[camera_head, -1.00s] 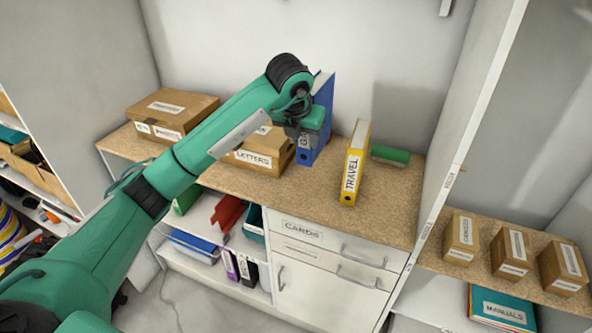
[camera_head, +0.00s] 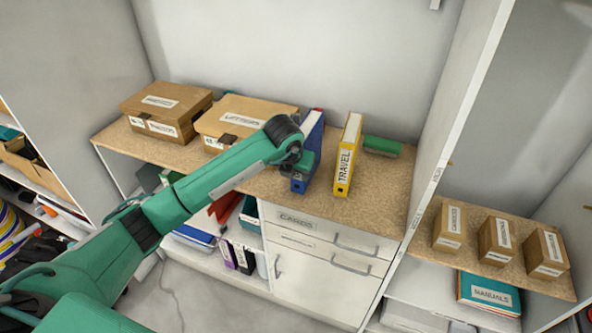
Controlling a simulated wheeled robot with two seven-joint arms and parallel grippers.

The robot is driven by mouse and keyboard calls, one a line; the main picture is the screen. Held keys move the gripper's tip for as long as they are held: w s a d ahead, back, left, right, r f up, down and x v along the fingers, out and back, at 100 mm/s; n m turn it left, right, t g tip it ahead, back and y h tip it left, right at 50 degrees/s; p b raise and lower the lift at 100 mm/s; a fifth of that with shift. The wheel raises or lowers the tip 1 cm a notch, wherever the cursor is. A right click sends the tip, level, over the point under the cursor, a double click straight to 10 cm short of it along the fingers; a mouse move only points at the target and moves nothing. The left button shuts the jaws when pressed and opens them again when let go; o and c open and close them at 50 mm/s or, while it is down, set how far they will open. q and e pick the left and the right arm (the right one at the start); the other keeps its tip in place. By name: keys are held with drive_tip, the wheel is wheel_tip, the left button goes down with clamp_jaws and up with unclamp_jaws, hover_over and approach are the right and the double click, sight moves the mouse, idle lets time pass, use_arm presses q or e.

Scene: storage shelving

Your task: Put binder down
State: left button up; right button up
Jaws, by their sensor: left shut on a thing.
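A blue binder (camera_head: 313,134) stands upright on the brown countertop (camera_head: 385,190), or just above it; I cannot tell whether its base touches. My left gripper (camera_head: 302,168) is shut on the blue binder near its front edge, and the gripper hides part of its spine. A yellow binder labelled TRAVEL (camera_head: 346,158) stands upright just to the right of the blue one, with a narrow gap. My right gripper is not in view.
A cardboard box labelled LETTERS (camera_head: 235,118) and another box (camera_head: 165,108) stand to the left on the counter. A green object (camera_head: 382,146) lies behind the yellow binder. A white divider (camera_head: 450,140) bounds the counter's right side. Drawers (camera_head: 330,235) are below.

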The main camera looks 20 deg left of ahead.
use_arm(q)
drive_tip(key=o, duration=1.2)
drive_tip(key=shift+o, duration=0.2)
drive_tip(key=b+v, duration=0.3)
drive_tip(key=v, duration=0.9)
drive_tip(key=shift+d, duration=0.1)
